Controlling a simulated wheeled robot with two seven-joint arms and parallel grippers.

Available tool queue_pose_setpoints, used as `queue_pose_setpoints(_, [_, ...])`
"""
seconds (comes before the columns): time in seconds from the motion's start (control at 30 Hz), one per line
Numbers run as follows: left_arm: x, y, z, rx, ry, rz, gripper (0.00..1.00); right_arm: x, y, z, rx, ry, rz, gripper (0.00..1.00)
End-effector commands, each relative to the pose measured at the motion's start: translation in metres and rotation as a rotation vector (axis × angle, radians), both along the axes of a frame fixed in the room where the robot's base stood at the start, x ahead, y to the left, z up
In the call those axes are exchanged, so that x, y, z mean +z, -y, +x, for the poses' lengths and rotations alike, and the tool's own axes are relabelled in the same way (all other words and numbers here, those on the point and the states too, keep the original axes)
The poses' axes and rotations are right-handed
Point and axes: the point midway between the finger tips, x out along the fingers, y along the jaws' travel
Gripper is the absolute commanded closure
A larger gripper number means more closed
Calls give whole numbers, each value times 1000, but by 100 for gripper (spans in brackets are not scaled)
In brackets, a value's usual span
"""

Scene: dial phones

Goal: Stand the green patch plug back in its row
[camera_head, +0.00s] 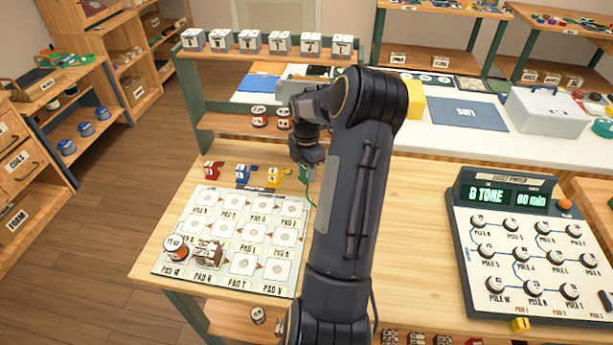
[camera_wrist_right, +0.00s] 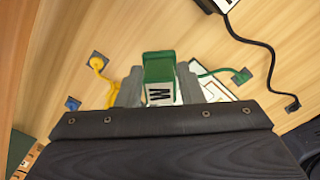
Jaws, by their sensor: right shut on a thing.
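The green patch plug (camera_wrist_right: 159,68) is between the two fingers of my right gripper (camera_wrist_right: 160,86) in the right wrist view, with its white label facing the camera. Its green cord runs right to a green socket piece (camera_wrist_right: 242,76). In the head view my right gripper (camera_head: 306,156) is low over the table, and a sliver of the green plug (camera_head: 304,174) shows below it. The red plug (camera_head: 211,171), blue plug (camera_head: 242,175) and yellow plug (camera_head: 274,178) stand in a row to its left. I cannot tell whether the green plug touches the table. My left gripper is not in view.
A board of labelled pads (camera_head: 190,236) lies in front of the row, with a round item (camera_head: 175,246) and a small block on it. A dial panel (camera_head: 530,245) stands at right. A black cord (camera_wrist_right: 262,45) lies nearby. Table between board and panel is partly clear.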

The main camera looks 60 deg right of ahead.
Motion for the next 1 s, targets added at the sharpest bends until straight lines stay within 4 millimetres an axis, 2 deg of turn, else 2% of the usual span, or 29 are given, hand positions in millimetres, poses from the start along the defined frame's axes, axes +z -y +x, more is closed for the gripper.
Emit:
queue_pose_setpoints(0.13, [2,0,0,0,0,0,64,-10,6,3,0,-1,1,89])
queue_pose_setpoints(0.33, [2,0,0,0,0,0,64,-37,4,2,0,-1,2,89])
queue_pose_setpoints(0.7, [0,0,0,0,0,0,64,-42,5,3,0,0,-1,89])
queue_pose_setpoints(0.73, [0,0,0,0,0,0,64,-41,5,3,0,0,-1,62])
queue_pose_setpoints(0.87, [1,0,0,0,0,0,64,-41,5,3,0,0,0,45])
queue_pose_setpoints(1.0, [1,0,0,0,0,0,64,-40,5,3,0,0,0,44])
